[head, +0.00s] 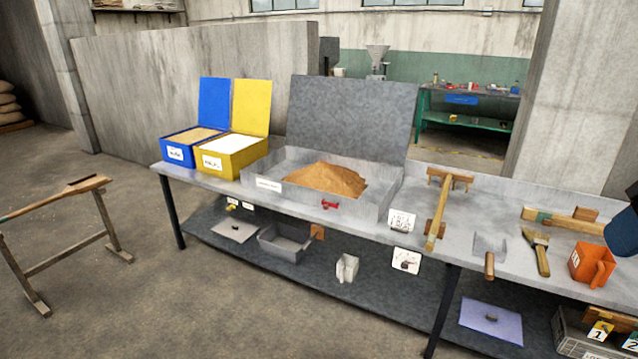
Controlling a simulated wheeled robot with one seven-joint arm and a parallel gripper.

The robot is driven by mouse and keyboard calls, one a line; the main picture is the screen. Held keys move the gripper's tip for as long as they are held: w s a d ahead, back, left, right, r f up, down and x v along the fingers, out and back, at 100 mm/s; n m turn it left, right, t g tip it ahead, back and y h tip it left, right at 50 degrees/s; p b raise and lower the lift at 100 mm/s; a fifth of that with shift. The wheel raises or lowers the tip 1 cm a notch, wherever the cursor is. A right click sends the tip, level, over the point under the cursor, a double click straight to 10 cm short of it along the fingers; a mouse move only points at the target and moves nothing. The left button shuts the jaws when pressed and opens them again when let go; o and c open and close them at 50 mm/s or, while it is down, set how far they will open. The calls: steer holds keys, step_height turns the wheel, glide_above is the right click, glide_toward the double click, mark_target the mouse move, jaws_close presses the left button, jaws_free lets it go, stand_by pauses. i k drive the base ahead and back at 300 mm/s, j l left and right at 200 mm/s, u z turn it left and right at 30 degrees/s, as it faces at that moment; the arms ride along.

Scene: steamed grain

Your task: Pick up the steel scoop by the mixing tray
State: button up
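The steel scoop (490,243) appears to be the grey, flat-bladed tool with a short wooden handle lying on the grey bench top in the head view. Its handle points towards the front edge of the bench. The mixing tray (381,208) is a grey metal tray with a raised lid, holding a heap of brown grain. It stands left of the scoop, with a wooden T-shaped tool (437,222) lying between them. My gripper is not visible in this view.
Blue (192,155) and yellow (230,160) open boxes stand left of the tray. A dark and blue part cuts into the right edge. A wooden trestle (62,205) stands at the left.

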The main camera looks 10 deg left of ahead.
mark_target(489, 254)
steer(key=i+l, duration=0.6)
steer(key=i+l+z, duration=0.15)
steer(key=i+l, duration=0.45)
steer(key=i, duration=0.2)
